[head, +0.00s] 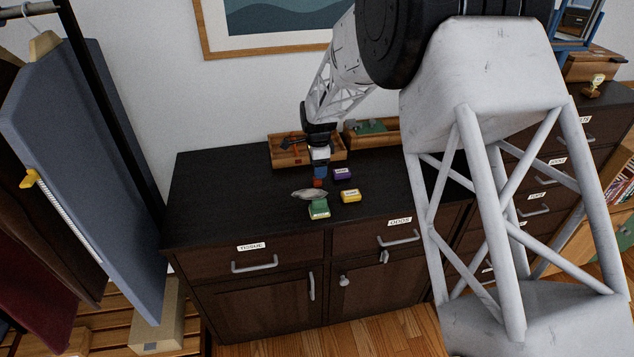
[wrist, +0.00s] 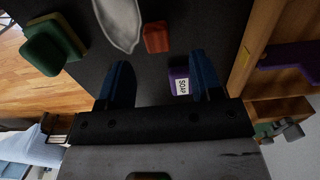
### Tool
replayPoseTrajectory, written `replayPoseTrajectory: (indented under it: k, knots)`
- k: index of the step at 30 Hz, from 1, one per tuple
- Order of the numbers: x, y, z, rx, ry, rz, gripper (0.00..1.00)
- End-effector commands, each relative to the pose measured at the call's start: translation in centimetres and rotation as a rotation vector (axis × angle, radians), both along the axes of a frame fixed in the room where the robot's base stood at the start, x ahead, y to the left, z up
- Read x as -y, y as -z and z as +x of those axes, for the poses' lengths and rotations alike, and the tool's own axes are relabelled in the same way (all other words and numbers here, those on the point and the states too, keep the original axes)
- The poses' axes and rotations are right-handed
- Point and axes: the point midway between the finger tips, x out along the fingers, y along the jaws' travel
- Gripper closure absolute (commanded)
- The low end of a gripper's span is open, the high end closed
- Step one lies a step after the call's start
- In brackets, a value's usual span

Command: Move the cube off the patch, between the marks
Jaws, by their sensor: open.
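The cube (head: 317,183) is small and orange-red and rests on the dark dresser top. In the wrist view the cube (wrist: 157,37) lies ahead of the fingertips, roughly in line with the gap between them. My gripper (head: 320,174) is just above and behind the cube in the head view, pointing down. Its blue fingers (wrist: 161,75) are spread apart in the wrist view, with no object held. I cannot pick out a patch or marks in either view; the cube's underside is hidden.
A purple box labelled SOAP (wrist: 180,82) is close to one finger. A grey elongated object (head: 309,194), a green block (head: 319,209) and a yellow box (head: 350,196) stand near the cube. Wooden trays (head: 290,156) line the back. The dresser's left side is clear.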

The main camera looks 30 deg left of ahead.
Motion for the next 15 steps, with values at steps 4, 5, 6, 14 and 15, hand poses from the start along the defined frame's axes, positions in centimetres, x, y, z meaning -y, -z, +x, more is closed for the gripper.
replayPoseTrajectory:
  k: [4,5,6,14,15]
  knots:
    - [0.0,0.5,0.0,-0.001,0.000,-0.001,0.40]
    - [0.1,0.7,0.0,-0.001,0.000,-0.001,0.40]
    - [0.1,1.1,-0.1,-0.001,0.000,-0.001,0.40]
    - [0.2,4.0,-0.2,-0.001,0.000,-0.001,0.40]
    - [0.2,4.4,-0.2,-0.001,0.000,-0.001,0.40]
